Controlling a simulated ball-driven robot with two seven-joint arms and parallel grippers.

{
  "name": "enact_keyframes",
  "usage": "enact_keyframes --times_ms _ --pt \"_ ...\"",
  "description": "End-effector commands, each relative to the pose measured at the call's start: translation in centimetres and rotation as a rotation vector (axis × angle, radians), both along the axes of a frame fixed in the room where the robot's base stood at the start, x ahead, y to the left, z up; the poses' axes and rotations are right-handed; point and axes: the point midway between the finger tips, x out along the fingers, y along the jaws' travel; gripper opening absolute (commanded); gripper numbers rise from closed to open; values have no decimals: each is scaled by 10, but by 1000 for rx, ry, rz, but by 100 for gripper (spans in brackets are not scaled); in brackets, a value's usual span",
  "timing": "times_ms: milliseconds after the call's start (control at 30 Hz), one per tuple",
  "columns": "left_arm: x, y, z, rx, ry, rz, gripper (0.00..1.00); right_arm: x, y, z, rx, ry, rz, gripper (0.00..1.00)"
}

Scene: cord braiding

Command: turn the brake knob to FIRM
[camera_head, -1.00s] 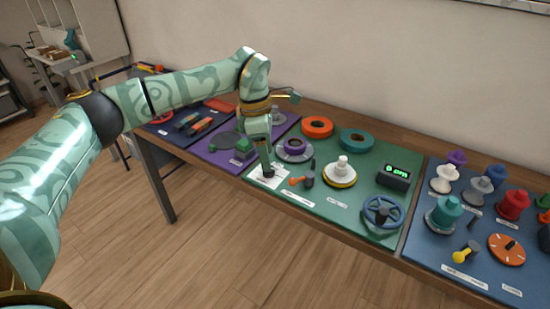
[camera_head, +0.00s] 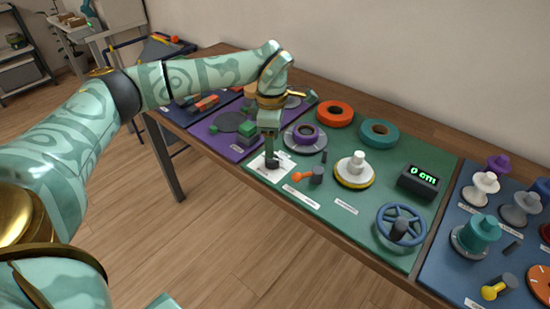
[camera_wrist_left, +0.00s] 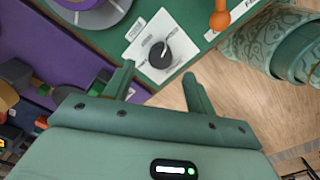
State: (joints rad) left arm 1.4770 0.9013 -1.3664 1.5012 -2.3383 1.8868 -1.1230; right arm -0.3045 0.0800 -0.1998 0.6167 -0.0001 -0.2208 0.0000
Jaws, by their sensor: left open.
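The brake knob is a black round knob (camera_wrist_left: 160,52) with a white pointer line, set on a white plate (camera_wrist_left: 140,45) with small labels I cannot read surely. In the left wrist view the line points up and slightly right. The white plate also shows on the green board in the head view (camera_head: 259,168), with the dark knob largely hidden. My left gripper (camera_wrist_left: 158,72) is open, its two fingers apart, with the knob just beyond and between the tips. In the head view this gripper (camera_head: 270,148) points down over the plate. My right gripper is not in view.
An orange-tipped lever (camera_head: 307,176) stands close right of the plate. A purple-centred spool (camera_head: 305,137), a white spool (camera_head: 354,170), a blue handwheel (camera_head: 400,226) and a display box (camera_head: 418,182) share the board. Purple (camera_head: 212,146) and blue (camera_head: 452,262) boards flank it.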

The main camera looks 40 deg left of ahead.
Motion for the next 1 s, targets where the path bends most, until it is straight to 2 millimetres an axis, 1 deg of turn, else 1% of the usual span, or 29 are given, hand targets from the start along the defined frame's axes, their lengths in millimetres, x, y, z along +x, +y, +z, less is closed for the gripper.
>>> enact_keyframes --times_ms 33,133,233,400,633,667,700,767,800,833,1000 --pt "0 0 -18 0 5 0 56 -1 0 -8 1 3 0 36" --pt "0 0 -35 0 4 0 56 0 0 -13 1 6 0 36" --pt "0 0 -46 0 2 1 56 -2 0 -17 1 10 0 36" --pt "0 0 -53 0 -1 1 56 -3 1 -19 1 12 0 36" --pt "0 0 -53 0 -2 1 56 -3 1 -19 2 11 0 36" --pt "0 0 -53 0 -2 1 53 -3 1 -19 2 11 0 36" --pt "0 0 -53 0 -2 1 42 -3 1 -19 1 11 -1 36" --pt "0 0 -53 0 -2 1 25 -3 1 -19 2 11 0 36" --pt "0 0 -53 0 -2 1 14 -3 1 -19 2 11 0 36" --pt "0 0 -53 0 -2 1 11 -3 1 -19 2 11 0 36" --pt "0 0 -53 0 -2 4 11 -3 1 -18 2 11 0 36"
